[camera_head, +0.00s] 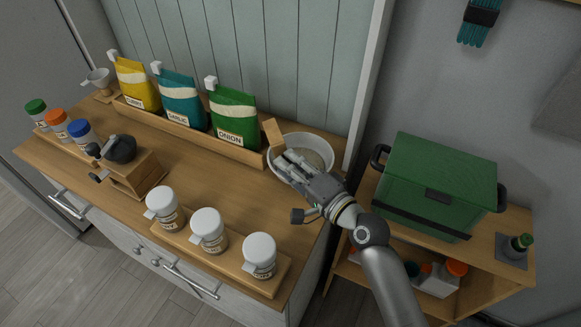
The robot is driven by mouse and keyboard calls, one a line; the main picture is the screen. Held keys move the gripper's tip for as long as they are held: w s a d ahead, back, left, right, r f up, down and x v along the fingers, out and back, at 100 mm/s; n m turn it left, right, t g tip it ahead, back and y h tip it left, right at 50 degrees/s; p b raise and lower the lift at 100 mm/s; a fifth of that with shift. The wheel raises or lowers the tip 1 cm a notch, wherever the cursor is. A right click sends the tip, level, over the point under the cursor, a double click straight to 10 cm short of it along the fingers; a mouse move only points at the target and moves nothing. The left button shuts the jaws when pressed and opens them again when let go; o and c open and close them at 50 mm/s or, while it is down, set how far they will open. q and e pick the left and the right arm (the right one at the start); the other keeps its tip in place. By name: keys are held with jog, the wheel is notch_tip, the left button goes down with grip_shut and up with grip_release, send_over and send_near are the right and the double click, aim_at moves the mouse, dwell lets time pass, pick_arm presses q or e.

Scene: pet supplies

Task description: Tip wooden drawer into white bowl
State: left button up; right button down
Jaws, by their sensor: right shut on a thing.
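The white bowl (322,143) stands at the back right of the wooden counter. My right gripper (284,162) reaches in from the right, over the bowl's near left part. It is shut on the small wooden drawer (272,134), which shows as a light wooden piece standing steeply tilted at the bowl's left rim. The gripper hides much of the drawer and part of the bowl. I cannot tell whether anything is in the drawer. My left gripper is not in view.
A wooden grinder (130,175) stands at the counter's left. Yellow, teal and green bags (234,118) stand in a wooden rack behind. White-lidded jars (208,229) line the front. A green box (435,180) sits on a shelf unit at right. The counter's middle is clear.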

jog(key=m+b, duration=0.1)
jog(key=d+m+b, duration=0.1)
jog(key=m+b, duration=0.1)
jog(key=shift+w+t+y+b, duration=0.2)
jog(key=shift+t+y+b, duration=0.1)
jog(key=shift+t+y, duration=0.1)
dwell(0.6)
jog(key=shift+d+f+m+t+b, duration=0.1)
jog(key=shift+d+m+t+b, duration=0.25)
jog(key=shift+m+b, duration=0.55)
dwell(0.4)
